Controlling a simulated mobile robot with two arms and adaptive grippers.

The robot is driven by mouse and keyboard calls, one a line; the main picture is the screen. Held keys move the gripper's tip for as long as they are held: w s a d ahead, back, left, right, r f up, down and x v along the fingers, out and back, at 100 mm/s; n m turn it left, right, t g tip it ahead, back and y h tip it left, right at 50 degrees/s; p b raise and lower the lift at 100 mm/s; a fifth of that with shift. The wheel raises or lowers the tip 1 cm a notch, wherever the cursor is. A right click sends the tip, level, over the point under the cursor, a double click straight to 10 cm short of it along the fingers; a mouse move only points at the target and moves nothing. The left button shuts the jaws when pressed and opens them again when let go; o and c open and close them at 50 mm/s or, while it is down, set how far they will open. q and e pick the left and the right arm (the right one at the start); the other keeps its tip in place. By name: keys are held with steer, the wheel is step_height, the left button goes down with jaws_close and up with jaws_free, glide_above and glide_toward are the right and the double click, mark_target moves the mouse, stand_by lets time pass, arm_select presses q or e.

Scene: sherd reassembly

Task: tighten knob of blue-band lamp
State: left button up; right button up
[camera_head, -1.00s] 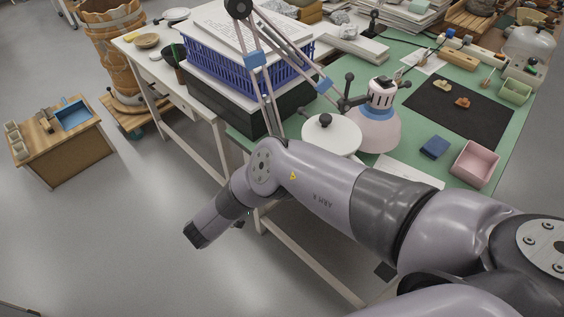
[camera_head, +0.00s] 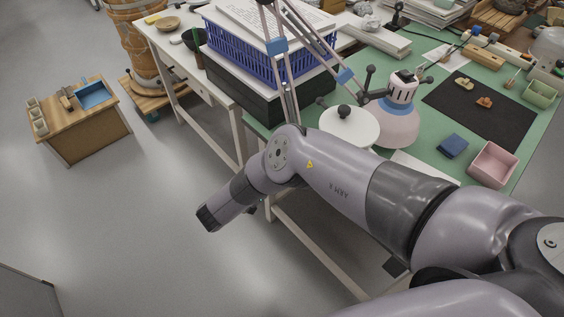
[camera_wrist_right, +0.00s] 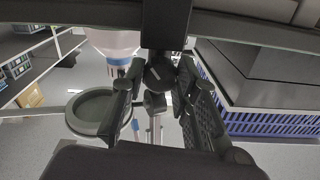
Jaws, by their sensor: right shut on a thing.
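The blue-band lamp (camera_head: 397,107) has a pale shade with a blue ring, jointed arms with blue bands (camera_head: 344,76), and dark joint knobs. It stands over the green bench. In the right wrist view, which looks upside down, its shade (camera_wrist_right: 115,43) is at top left. My right gripper (camera_wrist_right: 160,100) is shut on a dark round knob (camera_wrist_right: 158,76) with a pale mark, set between its two ribbed fingers. The gripper does not show in the head view, where my right arm crosses the front of the bench. My left gripper is not in view.
A blue crate (camera_head: 240,55) on a black box stands close left of the lamp; it also shows in the wrist view (camera_wrist_right: 270,124). A white disc (camera_head: 362,127) lies below the lamp head. A blue block (camera_head: 452,146) and pink box (camera_head: 492,165) are to the right.

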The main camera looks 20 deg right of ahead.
steer(key=shift+m, duration=0.5)
jaws_close()
steer(key=shift+m, duration=0.9)
steer(key=o, duration=1.1)
jaws_free()
steer(key=shift+o, duration=0.2)
steer(key=shift+n, duration=0.3)
